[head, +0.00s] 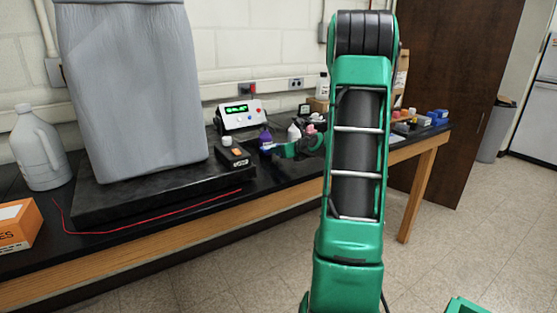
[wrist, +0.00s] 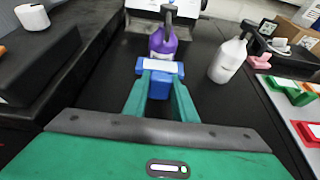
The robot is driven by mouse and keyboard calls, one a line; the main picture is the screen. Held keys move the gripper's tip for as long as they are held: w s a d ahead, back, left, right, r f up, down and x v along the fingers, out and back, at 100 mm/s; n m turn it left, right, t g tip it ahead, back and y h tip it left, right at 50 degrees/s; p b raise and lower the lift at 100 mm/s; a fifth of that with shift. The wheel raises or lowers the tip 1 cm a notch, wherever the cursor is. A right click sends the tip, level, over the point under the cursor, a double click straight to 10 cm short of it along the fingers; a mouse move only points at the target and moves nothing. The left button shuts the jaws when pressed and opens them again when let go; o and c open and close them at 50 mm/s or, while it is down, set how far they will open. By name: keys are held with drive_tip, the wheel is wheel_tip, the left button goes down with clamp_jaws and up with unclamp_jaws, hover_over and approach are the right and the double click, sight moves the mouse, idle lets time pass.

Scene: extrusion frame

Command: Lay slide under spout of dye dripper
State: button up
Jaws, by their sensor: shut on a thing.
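My gripper (wrist: 160,92) is shut on a blue block with a white strip on top, which looks like the slide (wrist: 160,82). A purple bottle with a grey hooked spout, which looks like the dye dripper (wrist: 170,42), stands upright just beyond the slide. The slide overlaps its lower part in the wrist view, so I cannot tell whether they touch. In the head view my gripper (head: 290,149) reaches left over the black bench, with the slide (head: 268,148) at its tips beside the purple dripper (head: 265,137). The bench under the slide is hidden.
A white bottle with a dark hooked spout (wrist: 229,58) stands to the right. Red and green slide-like pieces (wrist: 287,90) lie further right. A black block with a white cap (wrist: 33,17) is at left. A device with a green display (head: 240,114) stands behind. Bench between is clear.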

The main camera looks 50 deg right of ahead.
drive_tip(key=shift+f, duration=1.75)
drive_tip(key=shift+f, duration=0.1)
drive_tip(key=o, duration=1)
